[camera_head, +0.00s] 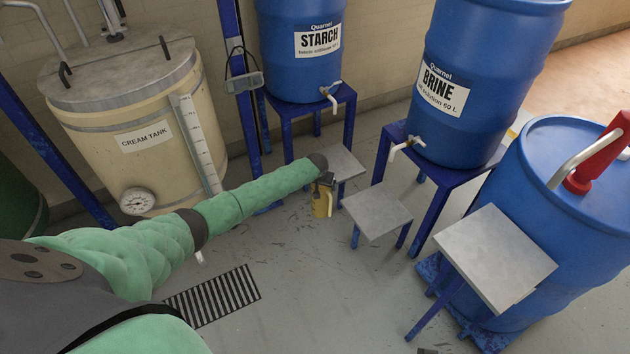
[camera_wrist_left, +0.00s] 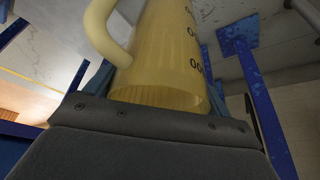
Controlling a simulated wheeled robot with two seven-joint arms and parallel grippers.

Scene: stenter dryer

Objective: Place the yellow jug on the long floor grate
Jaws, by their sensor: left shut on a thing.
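The yellow jug (camera_head: 321,203) hangs upright at the end of my left arm, in front of the small grey stands below the blue barrels. My left gripper (camera_head: 326,180) is shut on it. In the left wrist view the jug (camera_wrist_left: 165,60) fills the upper middle, with its handle to the left and dark markings on its side. The gripper's fingers (camera_wrist_left: 155,100) show only in part there. The long floor grate (camera_head: 213,296) is a dark slatted strip in the floor at lower left, below my left forearm and apart from the jug. My right gripper is not in view.
A cream tank (camera_head: 140,115) stands at left. The STARCH barrel (camera_head: 300,55) and BRINE barrel (camera_head: 470,90) sit on blue stands. Small grey-topped stands (camera_head: 377,211) and another blue drum (camera_head: 575,220) fill the right. The floor between grate and stands is clear.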

